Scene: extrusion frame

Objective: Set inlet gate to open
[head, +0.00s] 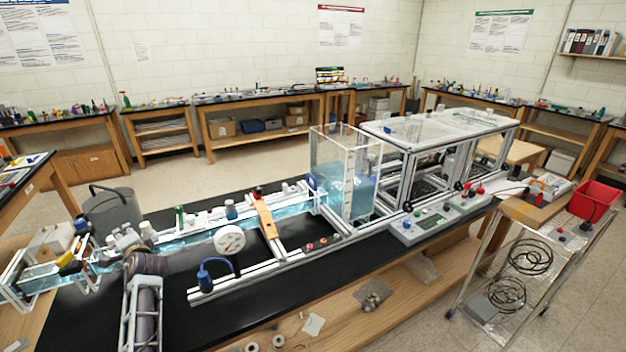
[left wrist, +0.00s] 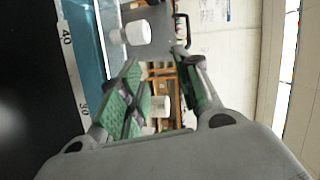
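A clear flume channel (head: 180,240) with blue water runs along the black bench to a clear tank (head: 345,175). A blue piece (head: 312,182) stands where the channel meets the tank; I cannot tell if it is the inlet gate or how it is set. My left gripper (head: 122,238) is at the channel's left part, beside white-capped items. In the left wrist view, its green-padded fingers (left wrist: 160,68) are apart, with nothing clearly held. A white cylinder (left wrist: 137,32) shows beyond them, beside the water and a numbered scale (left wrist: 70,55). My right gripper is not in view.
A wooden crosspiece (head: 265,213) and a round white dial (head: 229,240) stand along the channel. A control panel (head: 422,226) lies right of the tank. A grey bucket (head: 112,212) is behind the channel. The black bench top in front has free room.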

